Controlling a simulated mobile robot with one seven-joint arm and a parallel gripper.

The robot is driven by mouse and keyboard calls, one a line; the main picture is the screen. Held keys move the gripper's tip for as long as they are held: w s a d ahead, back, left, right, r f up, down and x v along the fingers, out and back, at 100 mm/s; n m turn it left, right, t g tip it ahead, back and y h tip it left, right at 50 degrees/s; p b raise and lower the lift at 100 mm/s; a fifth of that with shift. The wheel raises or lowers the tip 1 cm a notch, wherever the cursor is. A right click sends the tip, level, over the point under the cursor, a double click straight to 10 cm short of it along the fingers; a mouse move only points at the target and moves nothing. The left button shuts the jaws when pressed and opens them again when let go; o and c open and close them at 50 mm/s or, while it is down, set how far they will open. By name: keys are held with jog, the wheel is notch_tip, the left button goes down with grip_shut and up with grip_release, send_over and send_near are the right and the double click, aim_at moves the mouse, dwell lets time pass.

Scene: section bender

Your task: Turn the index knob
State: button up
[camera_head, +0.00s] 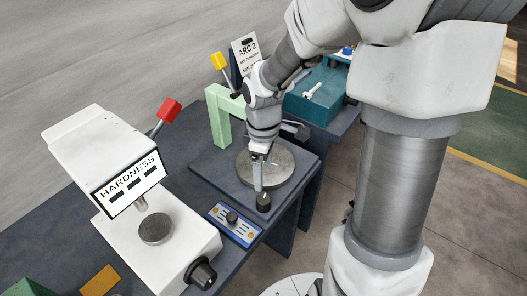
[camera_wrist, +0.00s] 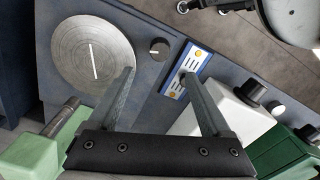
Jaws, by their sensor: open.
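A round black knob (camera_head: 263,202) stands on the dark base beside the grey disc (camera_head: 284,160), and I take it to be the index knob. In the wrist view the knob (camera_wrist: 159,48) has a short white mark and lies beyond the fingertips, roughly in line with the gap between them. My gripper (camera_head: 258,188) points down just above the knob in the head view. In the wrist view my gripper (camera_wrist: 159,74) has its two fingers wide apart with nothing between them. I cannot tell the exact height over the knob. The disc (camera_wrist: 93,55) bears a white line.
A blue panel (camera_head: 246,231) with a small dark knob sits close by; my right finger partly covers it in the wrist view. A green frame (camera_head: 217,116) and yellow-tipped lever (camera_head: 219,61) stand behind. The white hardness tester (camera_head: 103,157) is at left, a teal box (camera_head: 312,105) at right.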

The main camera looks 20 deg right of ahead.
notch_tip(320, 180, up, 5)
dwell(0.7)
